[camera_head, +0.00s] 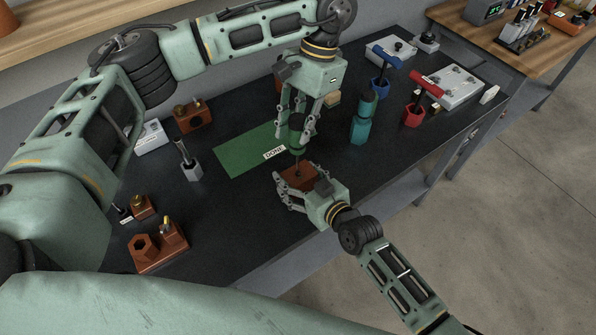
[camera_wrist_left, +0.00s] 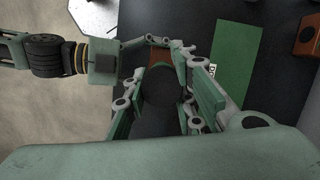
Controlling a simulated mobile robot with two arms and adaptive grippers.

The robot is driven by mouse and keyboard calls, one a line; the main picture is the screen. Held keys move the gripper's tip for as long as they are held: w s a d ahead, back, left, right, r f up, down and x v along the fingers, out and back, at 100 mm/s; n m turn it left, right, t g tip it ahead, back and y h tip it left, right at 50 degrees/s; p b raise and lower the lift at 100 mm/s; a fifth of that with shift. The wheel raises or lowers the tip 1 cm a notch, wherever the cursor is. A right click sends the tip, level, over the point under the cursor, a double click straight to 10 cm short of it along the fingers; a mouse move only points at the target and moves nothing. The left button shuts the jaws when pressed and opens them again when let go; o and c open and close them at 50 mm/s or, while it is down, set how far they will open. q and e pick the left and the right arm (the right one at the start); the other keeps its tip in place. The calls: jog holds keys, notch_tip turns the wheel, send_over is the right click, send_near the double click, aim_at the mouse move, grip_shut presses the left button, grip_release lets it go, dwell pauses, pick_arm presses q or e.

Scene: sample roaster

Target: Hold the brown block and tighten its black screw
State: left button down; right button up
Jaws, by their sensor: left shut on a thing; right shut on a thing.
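The brown block (camera_head: 297,176) is held low over the black table, in front of the green mat. My right gripper (camera_head: 290,190) is shut on it from the near side. My left gripper (camera_head: 297,128) is above, shut on a screwdriver with a dark green handle (camera_head: 297,137) that stands about upright. Its thin shaft points down to the block's top. A small dark spot there may be the black screw; I cannot tell if the tip sits in it. In the left wrist view the dark handle end (camera_wrist_left: 160,88) hides most of the brown block (camera_wrist_left: 159,56).
The green mat (camera_head: 240,152) carries a "DONE" label. To the right stand a teal tool (camera_head: 363,118) and blue (camera_head: 381,76) and red (camera_head: 415,106) T-handle tools. At left are a grey holder (camera_head: 190,168) and brown blocks (camera_head: 192,117), (camera_head: 158,250).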

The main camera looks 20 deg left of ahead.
pick_arm(q)
jog(key=shift+r, duration=0.4)
jog(key=shift+r, duration=2.55)
pick_arm(e)
jog(key=o, duration=1.5)
jog(key=shift+c, duration=0.2)
